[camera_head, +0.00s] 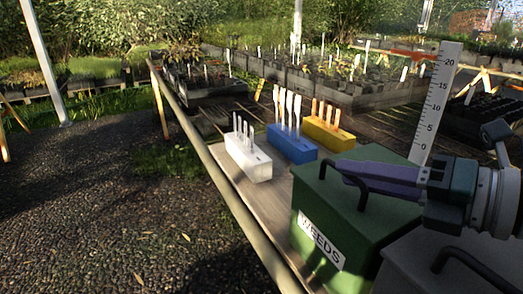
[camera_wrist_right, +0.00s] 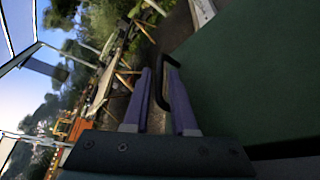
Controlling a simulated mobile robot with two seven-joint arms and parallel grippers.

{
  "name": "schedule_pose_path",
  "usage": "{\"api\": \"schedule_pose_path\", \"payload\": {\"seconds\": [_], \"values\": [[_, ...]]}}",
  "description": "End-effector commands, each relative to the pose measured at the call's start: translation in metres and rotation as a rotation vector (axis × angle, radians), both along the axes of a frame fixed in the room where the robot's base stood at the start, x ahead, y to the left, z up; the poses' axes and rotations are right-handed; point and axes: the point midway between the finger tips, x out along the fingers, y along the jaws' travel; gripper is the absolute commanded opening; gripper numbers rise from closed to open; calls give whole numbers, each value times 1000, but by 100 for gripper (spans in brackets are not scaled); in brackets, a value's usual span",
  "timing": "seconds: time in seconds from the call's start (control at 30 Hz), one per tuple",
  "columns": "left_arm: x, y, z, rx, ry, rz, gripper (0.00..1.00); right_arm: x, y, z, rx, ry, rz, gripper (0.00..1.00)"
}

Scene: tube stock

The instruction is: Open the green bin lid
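The green bin (camera_head: 312,210) with a white WEEDS label stands on the bench at the lower right, its lid down. A black arched handle (camera_head: 361,192) is on the lid; the handle also shows in the right wrist view (camera_wrist_right: 181,108), beside the dark green lid (camera_wrist_right: 250,75). My right gripper (camera_head: 342,172) reaches in from the right, low over the lid, with its purple fingertips at the handle. My left gripper is out of view.
A grey bin (camera_head: 415,268) with a black handle stands at the front right. White (camera_head: 248,165), blue (camera_head: 290,150) and yellow (camera_head: 327,138) blocks holding tubes stand behind the green bin. A ruler post (camera_head: 436,100) rises behind my right gripper. Gravel lies left of the bench.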

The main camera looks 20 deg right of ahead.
Motion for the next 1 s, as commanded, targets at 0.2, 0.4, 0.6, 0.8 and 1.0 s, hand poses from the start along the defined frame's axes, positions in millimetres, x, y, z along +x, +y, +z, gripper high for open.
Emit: {"api": "schedule_pose_path", "payload": {"seconds": [0.2, 0.4, 0.6, 0.8, 1.0], "values": [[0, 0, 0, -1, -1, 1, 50, 20, 9, -5, 1, -1, -1, 25], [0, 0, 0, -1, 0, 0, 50, 23, 11, -6, 1, 0, -1, 25], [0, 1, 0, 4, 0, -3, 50, 23, 11, -6, 1, 0, -1, 16], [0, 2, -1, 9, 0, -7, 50, 23, 11, -6, 1, 0, -1, 0], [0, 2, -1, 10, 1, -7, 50, 23, 11, -6, 1, 0, -1, 0]]}}
